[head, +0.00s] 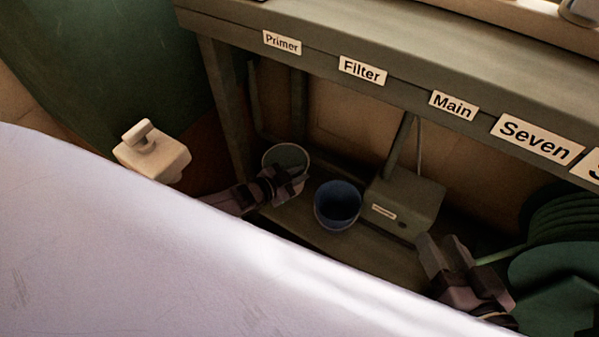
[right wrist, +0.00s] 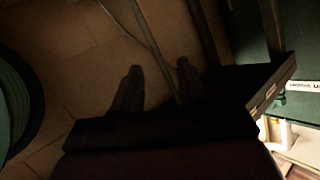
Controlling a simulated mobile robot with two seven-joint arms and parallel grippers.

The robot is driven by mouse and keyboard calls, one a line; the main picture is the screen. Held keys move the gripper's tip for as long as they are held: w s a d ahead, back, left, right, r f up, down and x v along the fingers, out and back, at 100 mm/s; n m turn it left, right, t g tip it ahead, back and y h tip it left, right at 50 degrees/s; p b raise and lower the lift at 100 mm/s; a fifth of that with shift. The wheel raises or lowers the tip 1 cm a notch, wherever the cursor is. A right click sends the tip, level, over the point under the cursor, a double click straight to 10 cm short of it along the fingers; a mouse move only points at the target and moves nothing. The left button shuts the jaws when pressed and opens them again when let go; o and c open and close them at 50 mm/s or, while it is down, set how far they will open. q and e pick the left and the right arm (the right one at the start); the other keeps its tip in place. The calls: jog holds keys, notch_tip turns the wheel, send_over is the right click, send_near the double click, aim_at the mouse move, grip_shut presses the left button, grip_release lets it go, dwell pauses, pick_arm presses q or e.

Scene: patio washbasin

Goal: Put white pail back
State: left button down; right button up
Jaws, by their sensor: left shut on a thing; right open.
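The white pail (head: 268,155), dim in the shade with a pale rim, stands on or just above the low shelf under the bench in the head view. My left gripper (head: 290,182) is at its near side, shut on the pail's rim; the fingers hide part of its front. I cannot tell whether the pail's bottom touches the shelf. My right gripper (head: 443,252) is open and empty at the lower right, apart from the pail. Its two spread fingers also show in the right wrist view (right wrist: 158,80).
A blue pail (head: 337,205) stands close to the right of the white pail. A grey-green box (head: 404,208) is beside it on the low shelf (head: 315,237). A green hose reel (head: 555,285) is at the right. The labelled bench (head: 400,75) overhangs the shelf.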

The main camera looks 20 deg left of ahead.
pick_arm(q)
notch_tip(320, 180, down, 3)
jog(key=shift+w+r+b, duration=0.1)
jog(key=shift+w+b, duration=0.05)
jog(key=shift+b, duration=1.05)
notch_tip(320, 180, down, 2)
jog(key=shift+f+b, duration=0.1)
jog(key=shift+b, duration=0.85)
pick_arm(e)
jog(key=d+t, duration=0.1)
jog(key=s+d+n+t+h, duration=0.1)
jog(key=shift+d+r+n, duration=0.1)
jog(key=shift+d+n, duration=0.2)
jog(key=shift+d, duration=0.05)
pick_arm(q)
jog(key=shift+f, duration=0.35)
jog(key=c, duration=1)
grip_release()
jog(key=p+v, duration=0.4)
jog(key=v, duration=0.3)
jog(key=shift+f+p, duration=0.1)
jog(key=shift+p, duration=0.3)
pick_arm(e)
jog(key=a+g, duration=0.1)
jog(key=w+a+m+g+y, duration=0.1)
jog(key=shift+a+m, duration=0.3)
jog(key=shift+a, duration=0.05)
